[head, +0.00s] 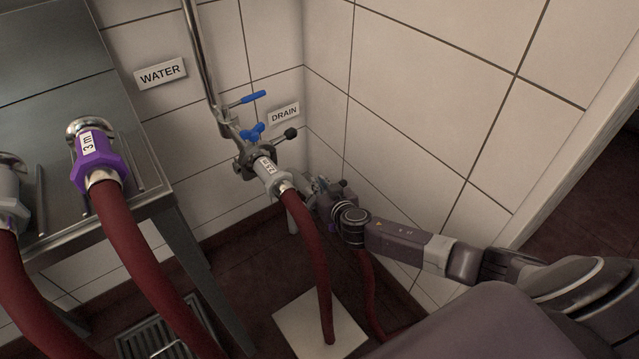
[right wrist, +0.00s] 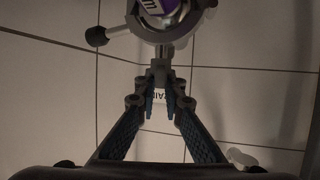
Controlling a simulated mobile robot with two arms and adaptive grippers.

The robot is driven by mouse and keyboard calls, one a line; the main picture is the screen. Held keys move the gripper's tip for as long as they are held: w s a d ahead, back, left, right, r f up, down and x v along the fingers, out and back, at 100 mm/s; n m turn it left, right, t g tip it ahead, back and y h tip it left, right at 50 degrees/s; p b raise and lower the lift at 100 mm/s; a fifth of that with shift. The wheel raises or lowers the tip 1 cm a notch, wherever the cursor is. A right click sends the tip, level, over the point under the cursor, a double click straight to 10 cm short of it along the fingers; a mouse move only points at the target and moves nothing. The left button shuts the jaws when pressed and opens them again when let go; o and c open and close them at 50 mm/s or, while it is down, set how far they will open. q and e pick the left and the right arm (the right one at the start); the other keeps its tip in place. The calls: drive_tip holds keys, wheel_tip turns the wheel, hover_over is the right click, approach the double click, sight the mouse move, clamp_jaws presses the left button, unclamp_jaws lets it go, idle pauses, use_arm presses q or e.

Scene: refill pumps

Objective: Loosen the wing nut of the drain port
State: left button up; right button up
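The drain port lies under the DRAIN sign (head: 284,113) in the head view, largely hidden by my right gripper (head: 322,192). In the right wrist view, a grey clamp ring (right wrist: 205,28) with a black knob (right wrist: 96,36) surrounds a purple coupling (right wrist: 168,6). The grey wing nut (right wrist: 160,70) hangs below the ring on a stem. The blue-padded fingers of my right gripper (right wrist: 162,88) converge on it from both sides, and it appears to be gripped between their tips. My left gripper is not in view.
Left of my gripper, a grey coupling (head: 268,173) with a red hose (head: 313,245) sits on the water pipe with blue handles (head: 253,97). A steel table (head: 155,190) holds a purple "3 m" coupling (head: 98,160) and hose. Tiled walls meet close behind the ports.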

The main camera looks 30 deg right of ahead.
clamp_jaws()
drive_tip(key=shift+d+f+n+y, duration=0.1)
drive_tip(key=shift+n+y, duration=0.2)
drive_tip(key=shift+y, duration=0.1)
drive_tip(key=shift+n+y, duration=1)
drive_tip(key=shift+y, duration=0.1)
drive_tip(key=n+y, duration=0.2)
drive_tip(key=y, duration=0.1)
drive_tip(key=shift+d+r+n, duration=0.1)
drive_tip(key=shift+r+n, duration=0.1)
drive_tip(key=shift+n, duration=0.1)
drive_tip(key=shift+n+g+y, duration=0.4)
drive_tip(key=shift+w+f+n+y, duration=0.1)
drive_tip(key=shift+n+y, duration=0.2)
drive_tip(key=shift+n+g+y+b, duration=0.5)
drive_tip(key=shift+n+g+y, duration=0.3)
drive_tip(key=shift+n+y, duration=0.35)
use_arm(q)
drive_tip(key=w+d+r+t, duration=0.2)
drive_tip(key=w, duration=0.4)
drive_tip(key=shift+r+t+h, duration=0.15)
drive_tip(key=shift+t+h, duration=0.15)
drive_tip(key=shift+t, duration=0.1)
